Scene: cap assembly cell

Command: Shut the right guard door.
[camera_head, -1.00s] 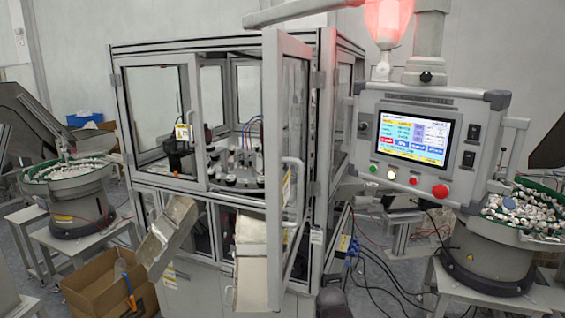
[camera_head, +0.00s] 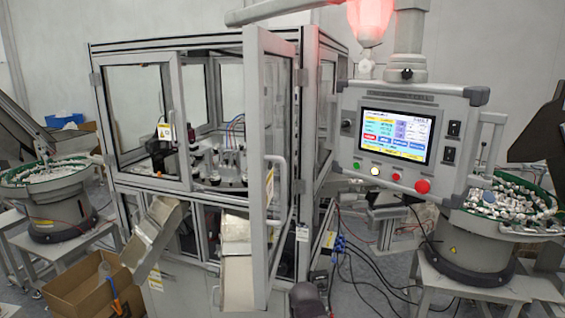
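The right guard door (camera_head: 257,170) stands open, swung out toward me from its hinges on the cell's right front post. It is a tall grey-framed panel seen nearly edge-on, with a pale handle (camera_head: 268,180) on it. The left guard door (camera_head: 140,118) appears shut across the left half of the cell front, with its handle (camera_head: 178,112) at its right edge. Through the open right half I see the round assembly table (camera_head: 222,172) and its fixtures. My gripper is not in view.
A control panel (camera_head: 395,140) on an overhead arm hangs right of the open door. Bowl feeders stand at left (camera_head: 55,205) and right (camera_head: 480,250). Two metal chutes slope down from the cell front. A cardboard box (camera_head: 85,290) and loose cables (camera_head: 370,255) lie on the floor.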

